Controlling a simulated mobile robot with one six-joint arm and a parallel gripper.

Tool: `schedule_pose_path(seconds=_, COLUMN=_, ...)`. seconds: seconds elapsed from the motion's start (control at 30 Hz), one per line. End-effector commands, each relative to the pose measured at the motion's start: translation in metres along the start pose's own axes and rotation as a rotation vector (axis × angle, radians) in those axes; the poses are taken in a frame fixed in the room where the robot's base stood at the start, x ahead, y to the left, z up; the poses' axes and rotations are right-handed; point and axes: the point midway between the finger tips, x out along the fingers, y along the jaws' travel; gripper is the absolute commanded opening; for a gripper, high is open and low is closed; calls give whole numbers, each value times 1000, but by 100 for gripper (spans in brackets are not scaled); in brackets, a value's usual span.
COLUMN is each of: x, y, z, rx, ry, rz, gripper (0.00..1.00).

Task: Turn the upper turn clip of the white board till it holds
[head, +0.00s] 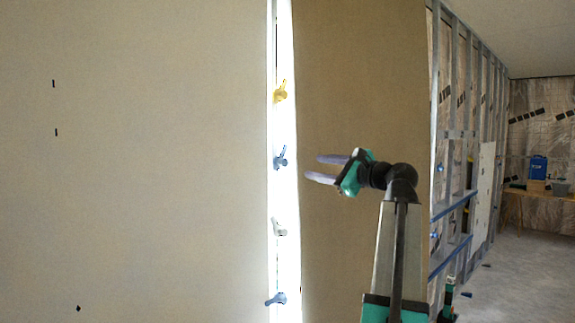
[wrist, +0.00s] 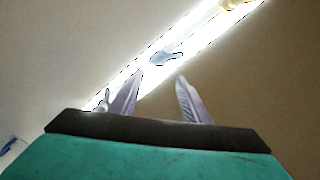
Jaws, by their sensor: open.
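A pale board (head: 150,170) fills the left of the head view. Along its right edge runs a bright strip with a column of turn clips: a yellow clip (head: 280,93) on top, a blue clip (head: 281,158), a whitish clip (head: 279,227) and a lower blue clip (head: 277,299). Which is the white board's upper clip I cannot tell for sure. My gripper (head: 321,169) is open and empty, right of the strip, near the height of the upper blue clip. In the wrist view a bluish clip (wrist: 166,58) shows beyond my open fingers (wrist: 158,84), apart from them.
A brown panel (head: 360,90) stands right of the strip, behind my gripper. Farther right are metal wall studs (head: 455,80) and a table (head: 520,196) with a blue box (head: 538,167). The floor (head: 520,265) at the right is mostly open.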

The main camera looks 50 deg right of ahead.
Motion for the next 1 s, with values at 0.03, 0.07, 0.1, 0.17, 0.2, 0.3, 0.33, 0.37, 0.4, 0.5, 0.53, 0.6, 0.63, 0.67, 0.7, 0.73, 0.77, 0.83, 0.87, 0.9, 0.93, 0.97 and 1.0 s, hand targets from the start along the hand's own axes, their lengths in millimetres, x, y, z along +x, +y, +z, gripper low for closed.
schedule_pose_path(seconds=0.03, x=0, y=0, z=0, rx=0, ry=1, rz=0, gripper=42)
schedule_pose_path(seconds=0.07, x=1, y=0, z=0, rx=0, ry=1, rz=0, gripper=42)
schedule_pose_path(seconds=0.1, x=2, y=-1, z=0, rx=0, ry=1, rz=0, gripper=42)
schedule_pose_path(seconds=0.17, x=5, y=-1, z=0, rx=0, ry=1, rz=0, gripper=42)
schedule_pose_path(seconds=0.2, x=7, y=-1, z=0, rx=0, ry=1, rz=1, gripper=42)
schedule_pose_path(seconds=0.3, x=15, y=-2, z=0, rx=0, ry=1, rz=0, gripper=42)
schedule_pose_path(seconds=0.33, x=19, y=-2, z=0, rx=0, ry=1, rz=0, gripper=42)
schedule_pose_path(seconds=0.37, x=22, y=-2, z=0, rx=0, ry=1, rz=0, gripper=42)
schedule_pose_path(seconds=0.4, x=27, y=-2, z=1, rx=-1, ry=0, rz=1, gripper=42)
schedule_pose_path(seconds=0.5, x=41, y=-3, z=1, rx=0, ry=1, rz=0, gripper=42)
schedule_pose_path(seconds=0.53, x=45, y=-3, z=1, rx=1, ry=1, rz=0, gripper=42)
schedule_pose_path(seconds=0.6, x=55, y=-2, z=0, rx=1, ry=1, rz=1, gripper=42)
schedule_pose_path(seconds=0.63, x=59, y=-2, z=0, rx=1, ry=2, rz=1, gripper=42)
schedule_pose_path(seconds=0.67, x=64, y=-3, z=0, rx=1, ry=2, rz=0, gripper=42)
schedule_pose_path(seconds=0.7, x=70, y=-3, z=1, rx=0, ry=1, rz=0, gripper=42)
schedule_pose_path(seconds=0.73, x=74, y=-3, z=1, rx=0, ry=1, rz=1, gripper=42)
schedule_pose_path(seconds=0.77, x=78, y=-3, z=1, rx=0, ry=1, rz=1, gripper=42)
schedule_pose_path(seconds=0.83, x=88, y=-3, z=0, rx=0, ry=1, rz=0, gripper=42)
schedule_pose_path(seconds=0.87, x=92, y=-3, z=0, rx=0, ry=1, rz=0, gripper=42)
schedule_pose_path(seconds=0.9, x=98, y=-3, z=0, rx=0, ry=1, rz=1, gripper=42)
schedule_pose_path(seconds=0.93, x=102, y=-3, z=0, rx=0, ry=2, rz=0, gripper=42)
schedule_pose_path(seconds=0.97, x=106, y=-3, z=0, rx=0, ry=2, rz=0, gripper=42)
schedule_pose_path(seconds=1.0, x=111, y=-3, z=0, rx=-1, ry=2, rz=-1, gripper=42)
